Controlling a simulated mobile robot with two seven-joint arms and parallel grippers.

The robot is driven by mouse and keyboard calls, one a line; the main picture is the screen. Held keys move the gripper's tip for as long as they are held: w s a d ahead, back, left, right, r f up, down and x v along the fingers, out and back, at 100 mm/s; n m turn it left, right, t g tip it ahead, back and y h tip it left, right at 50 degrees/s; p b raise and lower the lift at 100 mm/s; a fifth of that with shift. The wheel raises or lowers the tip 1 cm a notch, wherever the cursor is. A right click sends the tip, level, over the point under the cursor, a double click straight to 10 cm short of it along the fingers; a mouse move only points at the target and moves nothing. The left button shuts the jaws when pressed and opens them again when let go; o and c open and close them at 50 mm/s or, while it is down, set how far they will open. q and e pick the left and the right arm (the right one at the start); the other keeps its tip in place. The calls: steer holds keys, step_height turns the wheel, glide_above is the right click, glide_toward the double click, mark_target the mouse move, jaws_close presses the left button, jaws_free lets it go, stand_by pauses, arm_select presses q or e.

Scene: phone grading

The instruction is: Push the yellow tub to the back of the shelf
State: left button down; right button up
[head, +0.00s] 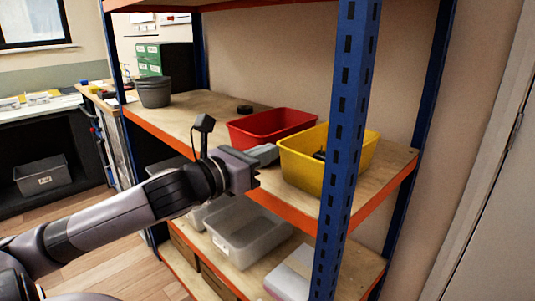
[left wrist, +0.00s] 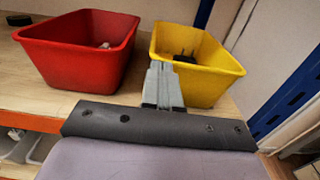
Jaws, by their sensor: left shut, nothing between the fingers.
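The yellow tub (head: 302,168) stands upright on the middle shelf (head: 185,115), at its right end, partly behind the blue front post. A dark item lies inside it. The yellow tub (left wrist: 216,82) also shows in the left wrist view, just beyond the fingers. My left gripper (head: 268,154) is shut and empty, its fingertips close to the tub's left front side. In the left wrist view the closed fingers (left wrist: 163,82) overlap the tub's near left edge; I cannot tell whether they touch it. My right gripper is not in view.
A red tub (head: 240,136) stands left of the yellow tub. A grey pot (head: 153,92) and a small dark round item (head: 245,109) sit farther left on the shelf. A blue post (head: 345,120) rises at the front. Clear bins (head: 245,235) stand on the lower shelf.

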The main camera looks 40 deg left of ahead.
arm_select(q)
steer(key=shift+w, duration=0.3)
steer(key=shift+w, duration=0.1)
